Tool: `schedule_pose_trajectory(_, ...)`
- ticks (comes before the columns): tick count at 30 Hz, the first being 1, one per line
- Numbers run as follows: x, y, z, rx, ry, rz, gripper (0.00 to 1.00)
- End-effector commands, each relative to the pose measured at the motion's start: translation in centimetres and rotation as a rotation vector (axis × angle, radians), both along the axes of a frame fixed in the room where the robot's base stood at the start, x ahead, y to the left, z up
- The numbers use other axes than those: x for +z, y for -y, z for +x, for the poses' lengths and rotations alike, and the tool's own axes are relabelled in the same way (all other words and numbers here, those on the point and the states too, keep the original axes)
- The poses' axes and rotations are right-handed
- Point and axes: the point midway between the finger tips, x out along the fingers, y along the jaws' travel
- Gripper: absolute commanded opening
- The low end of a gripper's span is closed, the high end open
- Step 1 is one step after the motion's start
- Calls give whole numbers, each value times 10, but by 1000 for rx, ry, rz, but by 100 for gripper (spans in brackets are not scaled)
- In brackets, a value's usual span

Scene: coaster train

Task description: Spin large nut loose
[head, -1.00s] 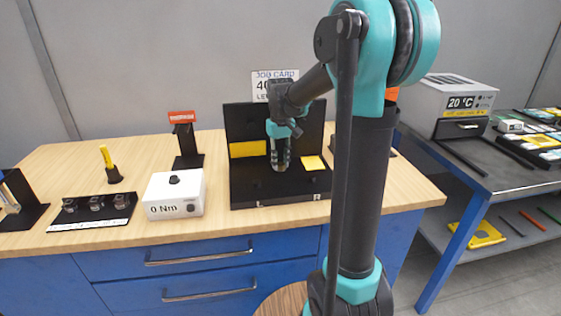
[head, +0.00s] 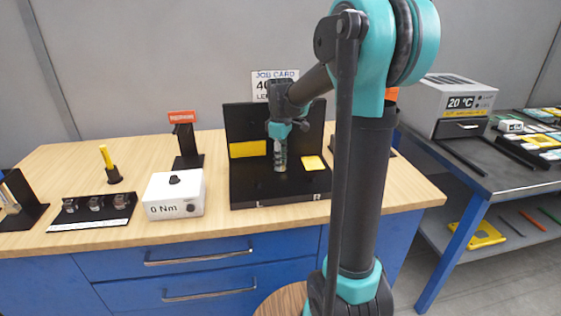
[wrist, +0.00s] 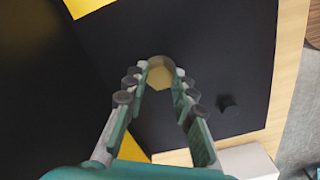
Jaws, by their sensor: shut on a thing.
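The large nut (wrist: 161,73) is a brass-coloured, many-sided piece on the black fixture (wrist: 210,45). In the wrist view it sits between my fingertips, and its middle is plain to see. My gripper (wrist: 160,76) is shut on the nut, with a finger at each side. In the head view my gripper (head: 280,168) points straight down over the base of the black fixture (head: 300,190), and the nut is hidden by the fingers. I cannot tell the thread or how far the nut is turned.
Yellow patches (head: 313,162) mark the fixture, and a small dark knob (wrist: 229,105) rises near the gripper. A white box reading 0 Nm (head: 174,195) stands to the left. A black holder with several sockets (head: 95,207) lies further left. The bench front is clear.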

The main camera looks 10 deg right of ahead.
Motion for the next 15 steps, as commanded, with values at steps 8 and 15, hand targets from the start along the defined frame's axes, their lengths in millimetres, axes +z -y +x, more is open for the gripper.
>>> schedule_pose_trajectory(8,-1,0,-1,30,-1,0,0)
schedule_pose_trajectory(15,-1,0,-1,30,-2,0,0)
